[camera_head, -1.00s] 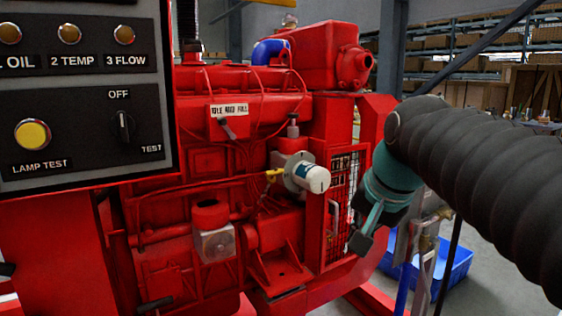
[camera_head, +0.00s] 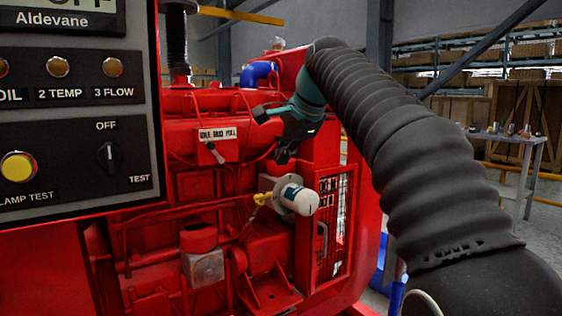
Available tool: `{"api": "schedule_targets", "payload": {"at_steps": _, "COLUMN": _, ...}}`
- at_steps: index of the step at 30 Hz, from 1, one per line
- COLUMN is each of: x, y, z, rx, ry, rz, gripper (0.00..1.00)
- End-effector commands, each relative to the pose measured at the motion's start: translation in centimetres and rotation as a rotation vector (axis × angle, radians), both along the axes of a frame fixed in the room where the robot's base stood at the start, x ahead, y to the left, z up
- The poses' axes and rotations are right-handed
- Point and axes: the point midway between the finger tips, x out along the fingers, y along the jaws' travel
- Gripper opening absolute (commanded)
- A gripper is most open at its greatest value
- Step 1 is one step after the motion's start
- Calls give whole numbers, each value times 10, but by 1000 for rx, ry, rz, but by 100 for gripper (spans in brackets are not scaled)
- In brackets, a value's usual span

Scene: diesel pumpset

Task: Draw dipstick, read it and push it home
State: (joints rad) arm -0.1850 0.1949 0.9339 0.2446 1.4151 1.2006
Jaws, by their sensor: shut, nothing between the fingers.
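A small yellow loop handle (camera_head: 262,198), which looks like the dipstick's, sits low on the red engine (camera_head: 200,185), just left of a white canister. The stick below it cannot be made out. My gripper (camera_head: 271,136) is in front of the engine's upper right part, above the canister and the yellow handle in the picture. It is shut and empty, and apart from the handle.
The white canister (camera_head: 298,199) juts out beside the yellow handle. A black control panel (camera_head: 75,120) fills the left side. A lever labelled idle, mid and full (camera_head: 217,134) is left of my gripper. A mesh guard (camera_head: 333,225) stands at the right.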

Motion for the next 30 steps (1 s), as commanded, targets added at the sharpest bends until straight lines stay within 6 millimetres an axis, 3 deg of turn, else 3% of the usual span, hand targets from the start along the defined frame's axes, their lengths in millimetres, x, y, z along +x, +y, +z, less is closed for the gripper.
{"api": "schedule_targets", "payload": {"at_steps": 15, "x": 46, "y": 32, "z": -77, "rx": -2, "ry": 2, "rz": 2, "gripper": 0}}
{"api": "schedule_targets", "payload": {"at_steps": 21, "x": 56, "y": 38, "z": -91, "rx": -2, "ry": -1, "rz": 2, "gripper": 0}}
{"api": "schedule_targets", "payload": {"at_steps": 30, "x": 59, "y": 40, "z": -95, "rx": -2, "ry": -1, "rz": 1, "gripper": 0}}
